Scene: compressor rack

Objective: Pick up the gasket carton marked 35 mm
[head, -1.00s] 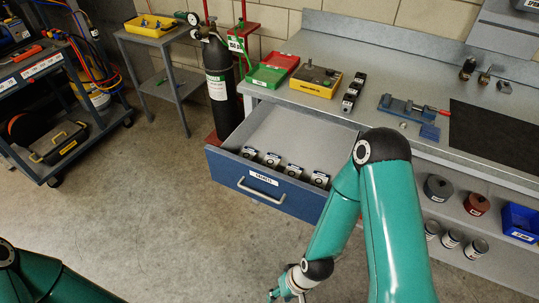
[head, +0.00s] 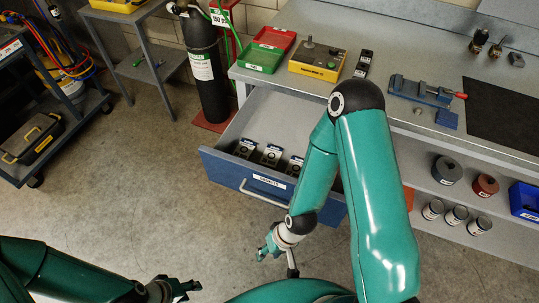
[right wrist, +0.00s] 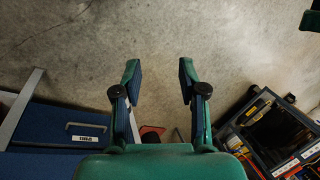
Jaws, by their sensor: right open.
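My right arm covers the drawer's right part. My right gripper (head: 265,252) is open and empty, in front of and below the drawer front; in the right wrist view its fingers (right wrist: 158,78) are apart over bare floor. My left gripper (head: 190,287) is at the bottom edge, away from the drawer; its jaw opening is unclear.
The drawer (head: 230,174) juts out from the workbench (head: 300,20), its handle (head: 263,190) facing me. A black gas cylinder (head: 203,70) stands left of it. A dark cart (head: 60,125) is at far left. Floor between cart and drawer is clear.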

